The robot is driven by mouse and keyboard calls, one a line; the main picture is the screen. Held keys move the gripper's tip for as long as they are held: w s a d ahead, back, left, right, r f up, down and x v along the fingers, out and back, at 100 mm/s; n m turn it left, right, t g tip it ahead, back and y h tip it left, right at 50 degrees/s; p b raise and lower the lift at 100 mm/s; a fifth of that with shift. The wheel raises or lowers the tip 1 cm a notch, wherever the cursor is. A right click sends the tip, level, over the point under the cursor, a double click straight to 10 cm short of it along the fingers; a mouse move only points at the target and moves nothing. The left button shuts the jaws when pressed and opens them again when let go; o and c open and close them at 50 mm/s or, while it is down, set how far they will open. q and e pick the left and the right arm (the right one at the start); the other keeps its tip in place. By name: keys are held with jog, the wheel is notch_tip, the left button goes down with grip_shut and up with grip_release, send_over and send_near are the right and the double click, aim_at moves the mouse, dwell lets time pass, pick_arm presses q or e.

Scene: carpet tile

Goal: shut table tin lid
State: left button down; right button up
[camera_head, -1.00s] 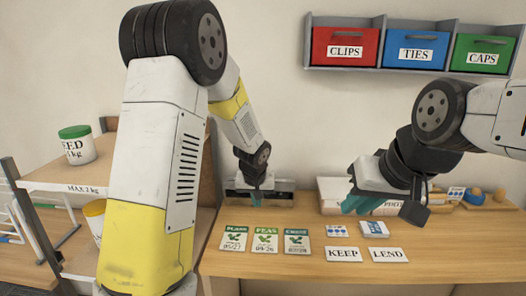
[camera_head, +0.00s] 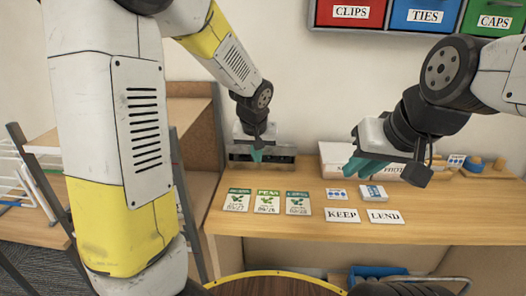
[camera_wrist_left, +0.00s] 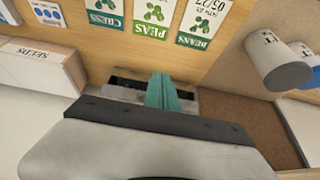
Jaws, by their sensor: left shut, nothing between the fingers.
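A grey tin (camera_head: 286,153) with a dark opening or slot stands at the back left of the wooden table (camera_head: 300,222), against the wall. My left gripper (camera_head: 257,156) is shut and empty, its teal fingers pointing down at the tin and covering part of it. In the left wrist view the tin (camera_wrist_left: 126,84) shows on both sides of my shut left gripper (camera_wrist_left: 162,82). I cannot tell whether the fingers touch the tin, and its lid is not clearly seen. My right gripper (camera_head: 370,167) hangs over the table further right; its opening cannot be told.
Several seed cards (camera_head: 268,202) lie before the tin. KEEP (camera_head: 342,215) and LEND (camera_head: 384,216) labels lie further right. A long white box (camera_head: 335,154) stands behind my right gripper. Red, blue and green bins (camera_head: 425,17) hang on the wall. A shelf rack (camera_head: 190,110) stands left.

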pick_arm(q)
jog(key=w+r+g, duration=0.2)
jog(key=w+r, duration=0.4)
jog(key=r, duration=0.6)
jog(key=x, duration=1.4)
jog(key=shift+a, duration=0.15)
jog(key=shift+s, duration=0.15)
jog(key=shift+s+f, duration=0.3)
jog(key=shift+f, duration=0.7)
jog(key=shift+s+f, duration=0.35)
jog(key=shift+f, duration=0.65)
jog(key=shift+s+f, duration=0.3)
jog(key=shift+f, duration=0.7)
